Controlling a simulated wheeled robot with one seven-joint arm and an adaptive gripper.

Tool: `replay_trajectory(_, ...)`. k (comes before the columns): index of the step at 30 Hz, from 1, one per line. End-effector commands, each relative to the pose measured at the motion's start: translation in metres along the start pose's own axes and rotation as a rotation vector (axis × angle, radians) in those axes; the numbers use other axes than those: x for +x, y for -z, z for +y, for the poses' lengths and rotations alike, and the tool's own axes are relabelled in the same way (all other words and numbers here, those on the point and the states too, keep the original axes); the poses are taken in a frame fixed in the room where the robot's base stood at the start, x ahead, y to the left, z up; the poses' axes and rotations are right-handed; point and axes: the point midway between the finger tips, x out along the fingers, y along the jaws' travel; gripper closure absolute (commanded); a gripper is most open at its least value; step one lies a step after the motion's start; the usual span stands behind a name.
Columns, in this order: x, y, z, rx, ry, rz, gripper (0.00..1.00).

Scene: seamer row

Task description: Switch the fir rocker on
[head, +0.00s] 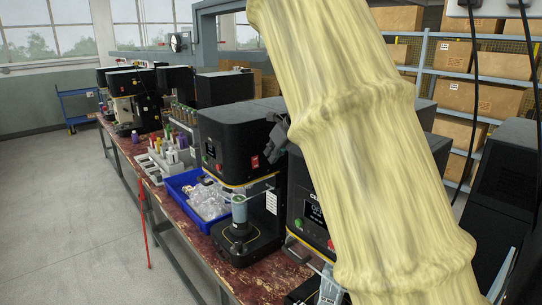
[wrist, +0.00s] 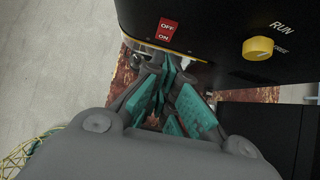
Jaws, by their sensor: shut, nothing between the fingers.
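In the wrist view a red rocker (wrist: 167,30), marked OFF at its top and ON at its bottom, sits on the front of a black machine (wrist: 215,18). No fir label is readable, and I cannot tell which way the rocker is tipped. My gripper (wrist: 165,65), grey with teal finger pads, is shut and empty. Its fingertips are just below the rocker in the picture; I cannot tell whether they touch the machine. In the head view my gripper (head: 279,130) shows beside a black seamer (head: 236,128) that has a small red patch (head: 255,161). My pale-sleeved arm hides much of the right side.
A yellow knob (wrist: 258,48) marked RUN is right of the rocker. A nearer machine with a display (head: 314,214) stands partly behind my arm. A blue tray (head: 181,188) with clear bags and several more machines line the worn red bench (head: 198,222). The floor at left is open.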

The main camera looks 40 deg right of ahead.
Motion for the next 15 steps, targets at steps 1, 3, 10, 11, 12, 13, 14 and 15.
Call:
replay_trajectory(1,0.006,-0.001,0.001,0.001,-0.003,0.002,1.00)
replay_trajectory(3,0.018,-0.001,0.000,0.002,-0.002,0.002,1.00)
replay_trajectory(10,0.053,-0.001,0.000,0.002,-0.002,0.001,1.00)
replay_trajectory(11,0.057,-0.001,0.000,0.001,-0.002,0.002,1.00)
replay_trajectory(12,0.063,0.000,0.000,0.001,-0.002,0.002,1.00)
replay_trajectory(13,0.066,-0.001,0.000,0.001,-0.001,0.001,1.00)
replay_trajectory(14,0.069,-0.001,0.000,0.001,-0.001,0.000,1.00)
replay_trajectory(15,0.072,-0.001,0.000,0.001,-0.001,0.000,1.00)
